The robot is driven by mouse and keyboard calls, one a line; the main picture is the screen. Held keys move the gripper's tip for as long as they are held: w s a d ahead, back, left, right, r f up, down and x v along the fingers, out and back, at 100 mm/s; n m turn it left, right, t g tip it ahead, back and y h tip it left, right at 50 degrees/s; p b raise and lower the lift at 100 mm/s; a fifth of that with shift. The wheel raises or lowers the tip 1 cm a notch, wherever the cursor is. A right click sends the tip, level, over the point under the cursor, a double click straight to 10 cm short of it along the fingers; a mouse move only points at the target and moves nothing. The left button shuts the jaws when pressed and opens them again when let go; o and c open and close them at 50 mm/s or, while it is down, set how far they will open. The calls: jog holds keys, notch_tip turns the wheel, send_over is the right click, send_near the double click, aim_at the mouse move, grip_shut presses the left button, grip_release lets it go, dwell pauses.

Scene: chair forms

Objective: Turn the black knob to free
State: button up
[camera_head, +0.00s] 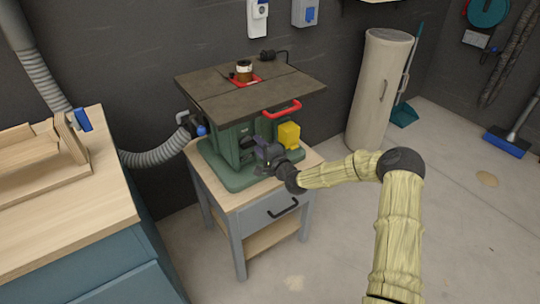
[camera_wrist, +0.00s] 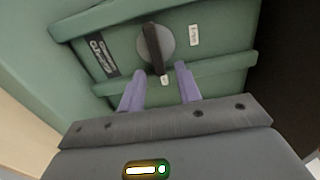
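The black knob (camera_wrist: 153,44) shows in the wrist view as a bar-shaped grip on a grey round disc, on the green machine's (camera_wrist: 115,50) front panel. The bar stands nearly upright in the picture, tilted slightly. Small white labels sit right of and below it; their words are too small to read.
The machine has a brown top (camera_head: 225,95), a red handle bar (camera_head: 282,109) and a yellow box (camera_head: 289,135) right of my gripper. It stands on a grey cabinet (camera_head: 250,212) with a wooden top. A workbench (camera_head: 60,220) stands left.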

jog(key=p+v, duration=0.1)
jog(key=v, duration=1.6)
jog(key=shift+d, duration=0.2)
